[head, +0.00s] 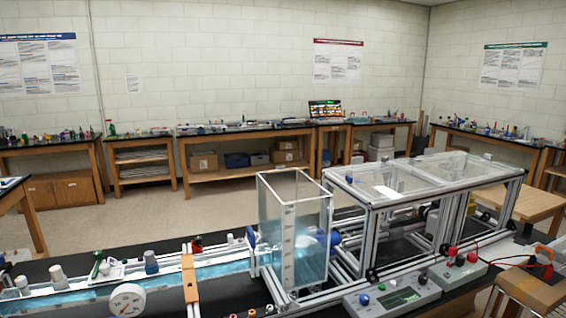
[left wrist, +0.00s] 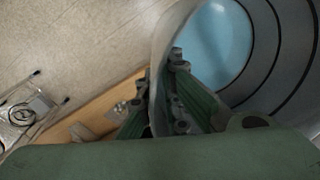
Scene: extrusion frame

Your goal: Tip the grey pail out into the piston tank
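The grey pail (left wrist: 268,50) shows large at the upper right of the left wrist view, with pale blue liquid inside. My left gripper (left wrist: 160,68) has one finger on each side of the pail's wall and looks shut on it near the rim. The pail is not seen in the head view. A tall clear-walled tank (head: 308,215), apparently the piston tank, stands in the middle of the bench in the head view. It has an open top and blue water in its lower part. Neither gripper shows in the head view, and my right gripper is not seen.
A water channel (head: 215,271) with a round gauge (head: 127,300) runs left of the tank. A clear-topped extrusion frame (head: 425,175) stands to its right, with control boxes (head: 395,296) in front. In the left wrist view, a wooden surface (left wrist: 95,120) lies below the pail.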

